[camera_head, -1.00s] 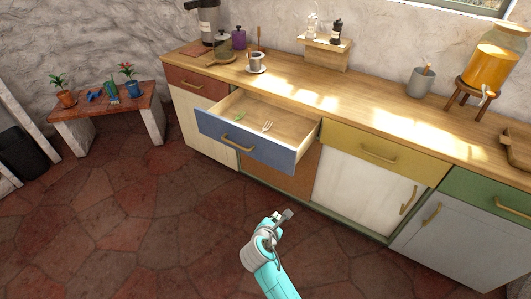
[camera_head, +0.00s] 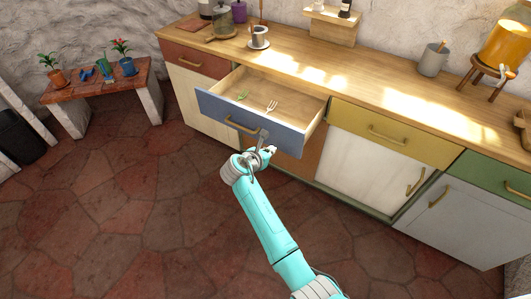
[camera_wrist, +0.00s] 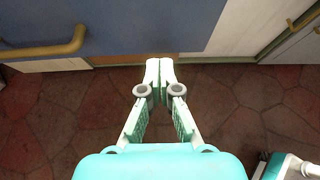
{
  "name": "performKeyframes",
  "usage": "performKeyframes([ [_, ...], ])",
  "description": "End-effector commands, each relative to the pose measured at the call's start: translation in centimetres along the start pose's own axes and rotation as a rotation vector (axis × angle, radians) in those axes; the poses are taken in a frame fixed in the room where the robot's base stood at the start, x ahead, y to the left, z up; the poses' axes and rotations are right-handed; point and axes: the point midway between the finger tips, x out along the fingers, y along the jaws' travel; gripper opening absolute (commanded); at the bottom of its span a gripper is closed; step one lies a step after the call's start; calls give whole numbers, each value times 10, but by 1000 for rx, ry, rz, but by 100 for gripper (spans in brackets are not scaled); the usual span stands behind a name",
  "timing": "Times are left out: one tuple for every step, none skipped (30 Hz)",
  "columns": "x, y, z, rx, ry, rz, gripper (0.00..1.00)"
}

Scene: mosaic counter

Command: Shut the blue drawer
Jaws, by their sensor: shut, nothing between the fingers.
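The blue drawer (camera_head: 222,112) is pulled out of the counter, and its open inside shows a green utensil (camera_head: 243,96) and a pale fork (camera_head: 271,106). Its brass handle (camera_head: 241,125) is on the front face. My gripper (camera_head: 265,137) is at the right part of the blue front, with nothing held. In the wrist view my gripper (camera_wrist: 160,62) is shut, with its fingertips together over the lower edge of the blue front (camera_wrist: 150,25). The brass handle (camera_wrist: 45,48) is to its left there. I cannot tell whether the fingertips touch the front.
A yellow drawer (camera_head: 385,132) and a white cupboard door (camera_head: 365,165) are to the right. A cup on a saucer (camera_head: 260,38) stands on the wooden counter (camera_head: 330,65). A low bench (camera_head: 100,84) with potted plants is at left. The tiled floor (camera_head: 150,220) is clear.

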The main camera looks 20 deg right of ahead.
Motion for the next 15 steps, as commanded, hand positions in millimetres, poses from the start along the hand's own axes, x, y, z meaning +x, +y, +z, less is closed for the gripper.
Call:
performKeyframes([
  [10,0,1,1,1,-2,0],
  [16,0,1,0,1,-2,0],
  [24,-1,1,1,1,-3,0],
  [29,0,0,0,1,-2,0],
  [34,0,0,1,1,-2,0],
  [40,0,3,2,0,-2,0],
  [44,0,6,4,0,-1,0],
  [48,0,8,3,0,-1,0],
  [52,0,10,2,1,-1,0],
  [55,0,12,2,1,-1,0],
  [58,0,14,2,0,0,0],
  [61,0,16,2,0,0,0],
  [63,0,17,2,0,0,0],
  [65,0,17,1,0,0,0],
  [66,0,18,1,1,0,0],
])
